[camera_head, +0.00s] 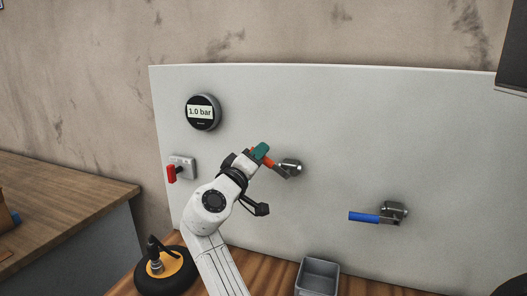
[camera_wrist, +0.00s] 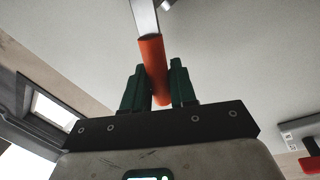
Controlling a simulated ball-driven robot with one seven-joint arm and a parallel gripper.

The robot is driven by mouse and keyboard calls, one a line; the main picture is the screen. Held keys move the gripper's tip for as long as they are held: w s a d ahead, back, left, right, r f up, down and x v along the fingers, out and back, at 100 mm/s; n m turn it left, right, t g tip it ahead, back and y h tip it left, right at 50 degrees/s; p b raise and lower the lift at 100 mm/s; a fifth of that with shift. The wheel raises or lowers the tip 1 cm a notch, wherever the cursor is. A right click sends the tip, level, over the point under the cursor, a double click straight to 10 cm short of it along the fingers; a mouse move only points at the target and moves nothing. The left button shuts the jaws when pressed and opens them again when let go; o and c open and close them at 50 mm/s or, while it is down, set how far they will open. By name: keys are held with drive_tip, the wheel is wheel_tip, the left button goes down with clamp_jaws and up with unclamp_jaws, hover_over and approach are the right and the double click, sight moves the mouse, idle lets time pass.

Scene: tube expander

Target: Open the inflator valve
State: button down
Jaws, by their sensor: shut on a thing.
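A valve with an orange lever handle (camera_head: 271,162) and a metal body (camera_head: 291,167) is mounted on the middle of the grey panel. The lever slants up and to the left from the body in the head view. My gripper (camera_head: 262,153) has green fingers and is shut on the handle. In the wrist view, the orange handle (camera_wrist: 151,52) runs between my fingers (camera_wrist: 158,72), with its metal shank (camera_wrist: 145,16) beyond. A second valve (camera_head: 393,211) with a blue handle (camera_head: 364,217) pointing left is on the panel's right. No label tells which valve is the inflator's.
A round gauge (camera_head: 202,112) on the panel reads 1.0 bar. A red-lever switch (camera_head: 172,174) is at the panel's left, also in the wrist view (camera_wrist: 311,162). A black, orange-topped round device (camera_head: 164,268) and a grey bin (camera_head: 318,279) stand on the wooden bench below.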

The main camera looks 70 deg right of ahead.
drive_tip(key=shift+w+a+f+n+t+p, duration=0.1)
drive_tip(key=shift+w+f+n+t+p, duration=0.25)
drive_tip(key=shift+f+n, duration=0.7)
drive_tip(key=shift+w+d+f+n+t, duration=0.15)
drive_tip(key=shift+f+n+t, duration=0.35)
drive_tip(key=shift+n, duration=1.1)
drive_tip(key=shift+w+a+f+n+t+p, duration=0.15)
drive_tip(key=shift+w+f+n+t+p, duration=0.15)
drive_tip(key=shift+f+n, duration=0.75)
drive_tip(key=shift+r+n, duration=0.2)
drive_tip(key=shift+n, duration=0.1)
drive_tip(key=c, duration=1)
unclamp_jaws()
drive_tip(key=shift+c, duration=0.2)
drive_tip(key=a+b, duration=0.1)
drive_tip(key=a, duration=0.2)
drive_tip(key=a+f+b, duration=0.1)
drive_tip(key=a, duration=0.3)
drive_tip(key=s+a+f+b, duration=0.1)
drive_tip(key=a, duration=0.2)
drive_tip(key=shift+a, duration=0.3)
